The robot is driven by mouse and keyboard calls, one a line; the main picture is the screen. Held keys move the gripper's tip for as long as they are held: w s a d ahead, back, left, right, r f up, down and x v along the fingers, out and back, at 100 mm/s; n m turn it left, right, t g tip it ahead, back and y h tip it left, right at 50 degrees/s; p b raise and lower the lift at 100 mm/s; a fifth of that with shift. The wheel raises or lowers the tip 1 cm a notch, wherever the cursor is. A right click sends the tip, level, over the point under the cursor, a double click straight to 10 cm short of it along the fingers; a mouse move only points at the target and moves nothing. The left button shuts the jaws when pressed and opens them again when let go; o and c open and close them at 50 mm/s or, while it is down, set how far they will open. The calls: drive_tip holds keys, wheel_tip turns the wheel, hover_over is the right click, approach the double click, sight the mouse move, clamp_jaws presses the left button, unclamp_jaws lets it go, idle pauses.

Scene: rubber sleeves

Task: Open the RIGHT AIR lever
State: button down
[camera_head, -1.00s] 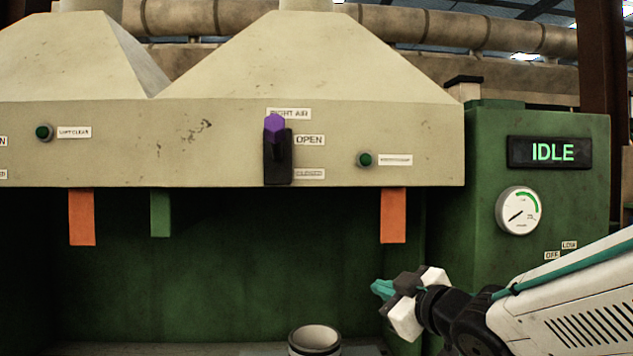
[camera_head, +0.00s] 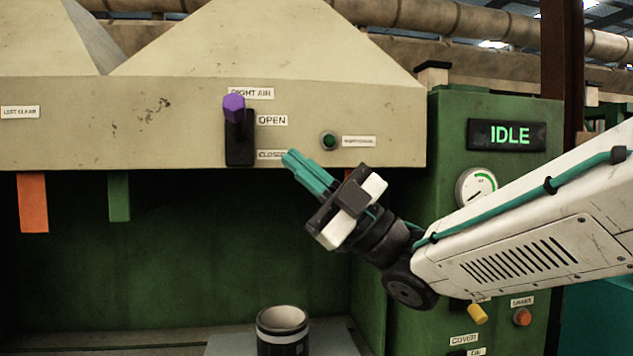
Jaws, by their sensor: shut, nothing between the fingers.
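The RIGHT AIR lever has a purple knob (camera_head: 233,104) and a black slotted plate (camera_head: 240,143) on the beige hood front. The knob is at the top of the plate, beside the OPEN label (camera_head: 272,120). The CLOSED label (camera_head: 271,155) is beside the plate's lower end and partly hidden. My gripper (camera_head: 290,158), with teal fingers, is shut and empty. In the picture its tips are to the right of the plate's lower end, lower than the knob and apart from it. I cannot tell its depth from the panel.
A green button (camera_head: 328,140) is right of the lever, above my gripper. An orange strip (camera_head: 33,203) and a green strip (camera_head: 118,197) hang under the hood. A dark cup with a pale rim (camera_head: 283,328) stands below. The green cabinet at right has an IDLE display (camera_head: 506,134).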

sight(243, 115)
drive_tip(key=x, duration=0.8)
drive_tip(key=shift+a, duration=0.1)
